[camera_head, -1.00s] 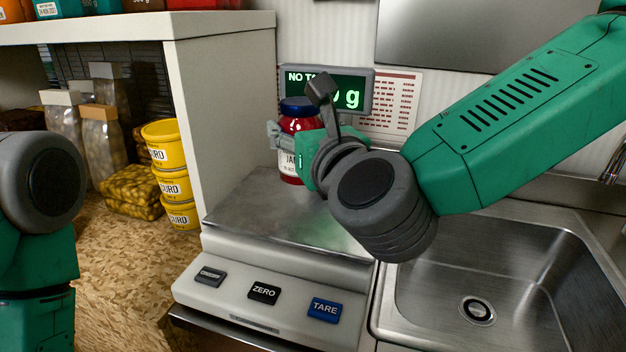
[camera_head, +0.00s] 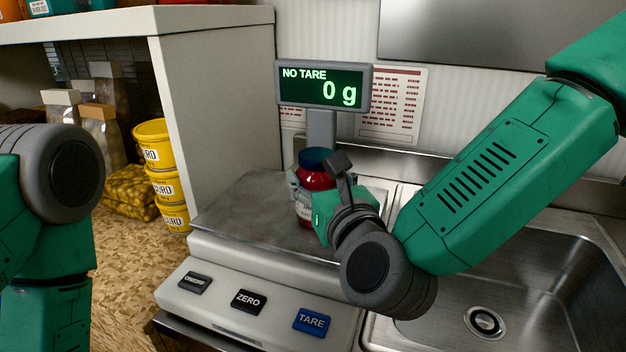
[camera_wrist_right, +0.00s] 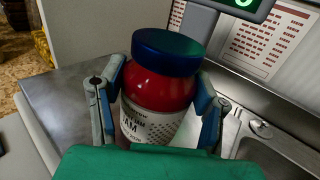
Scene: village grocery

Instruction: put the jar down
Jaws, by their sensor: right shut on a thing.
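The jar (camera_head: 318,172) is red with a blue lid and a white label. My right gripper (camera_head: 314,192) is shut around it, over the back part of the scale's metal plate (camera_head: 248,212). The jar also shows upright in the right wrist view (camera_wrist_right: 160,88), with a finger on each side. Its base is hidden, so I cannot tell whether it touches the plate. The scale display (camera_head: 322,88) reads "NO TARE" and 0 g. My left arm is at the left edge; its gripper is out of view.
A steel sink (camera_head: 540,265) lies right of the scale. A white shelf panel (camera_head: 218,110) stands at the left, with stacked yellow tubs (camera_head: 160,170) beside it. The scale's buttons (camera_head: 248,300) are at the front. Most of the plate is clear.

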